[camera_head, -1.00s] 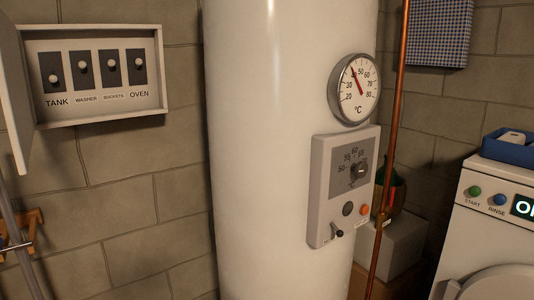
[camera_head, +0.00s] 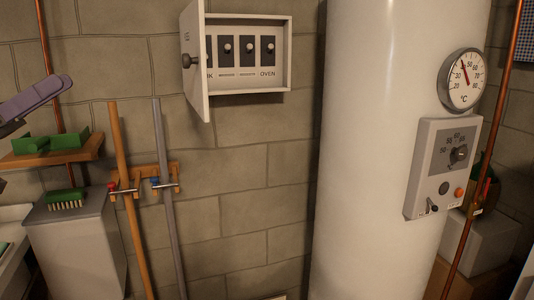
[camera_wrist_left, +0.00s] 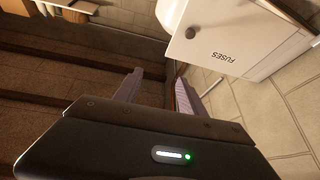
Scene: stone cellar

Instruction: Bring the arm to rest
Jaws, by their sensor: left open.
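My left gripper (camera_head: 40,98) shows at the left edge of the head view, above a small wooden shelf and apart from it. In the left wrist view its two grey-purple fingers (camera_wrist_left: 158,88) stand apart with nothing between them. The rest of the left arm is out of the head view. The white fuse box (camera_head: 285,55) on the wall has its door (camera_head: 196,65) standing open. The door, lettered FUSES, also shows in the left wrist view (camera_wrist_left: 240,45), beyond the fingers and to their right. My right gripper is not in view.
A white tank (camera_head: 365,150) with a dial (camera_head: 462,80) and control panel (camera_head: 420,165) stands at right. Two poles (camera_head: 168,215) hang in a wall rack. The shelf (camera_head: 85,151) holds green items. A brush (camera_head: 66,199) lies on a grey bin (camera_head: 75,240).

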